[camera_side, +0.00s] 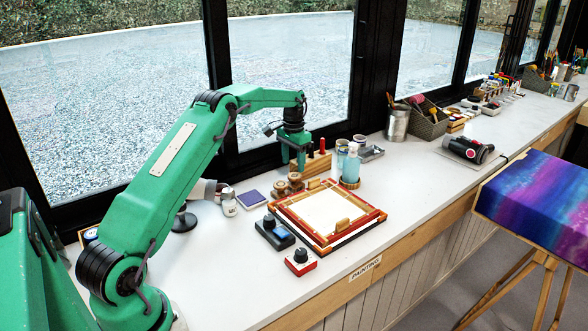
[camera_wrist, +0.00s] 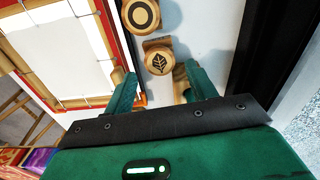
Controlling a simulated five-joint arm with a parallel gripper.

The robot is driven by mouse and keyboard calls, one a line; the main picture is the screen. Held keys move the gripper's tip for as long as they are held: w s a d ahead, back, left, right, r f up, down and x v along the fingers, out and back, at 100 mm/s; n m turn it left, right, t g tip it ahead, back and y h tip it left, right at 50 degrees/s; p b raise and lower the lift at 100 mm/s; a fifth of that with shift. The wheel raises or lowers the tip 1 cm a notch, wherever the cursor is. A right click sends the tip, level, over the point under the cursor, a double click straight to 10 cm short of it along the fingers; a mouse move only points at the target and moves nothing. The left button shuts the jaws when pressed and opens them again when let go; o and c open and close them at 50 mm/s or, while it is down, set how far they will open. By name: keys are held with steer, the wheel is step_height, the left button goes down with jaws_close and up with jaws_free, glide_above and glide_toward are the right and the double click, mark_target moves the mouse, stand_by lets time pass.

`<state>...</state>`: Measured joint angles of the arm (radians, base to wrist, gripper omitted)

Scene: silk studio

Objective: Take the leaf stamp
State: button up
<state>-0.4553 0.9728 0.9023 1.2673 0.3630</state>
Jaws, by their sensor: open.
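The leaf stamp (camera_wrist: 158,62) is a round wooden stamp with a dark leaf mark on top, seen in the wrist view. A ring-marked wooden stamp (camera_wrist: 140,14) stands just beyond it. In the side view the small wooden stamps (camera_side: 281,188) are beside the framed screen; I cannot tell there which bears the leaf. My gripper (camera_side: 292,165) points down above the stamps. In the wrist view my gripper (camera_wrist: 156,74) is open and empty, and the leaf stamp appears between and slightly beyond its fingertips.
The wooden-framed screen (camera_side: 372,218) lies close to the stamps. A wooden block with red-handled tools (camera_side: 317,164), a blue bottle (camera_side: 351,166) and jars stand behind. A purple pad (camera_side: 251,197) lies to the left.

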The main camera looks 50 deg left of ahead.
mark_target(294, 176)
steer(key=shift+f, duration=1.25)
steer(key=shift+d+f, duration=0.1)
steer(key=shift+f, duration=2.55)
steer(key=c, duration=0.6)
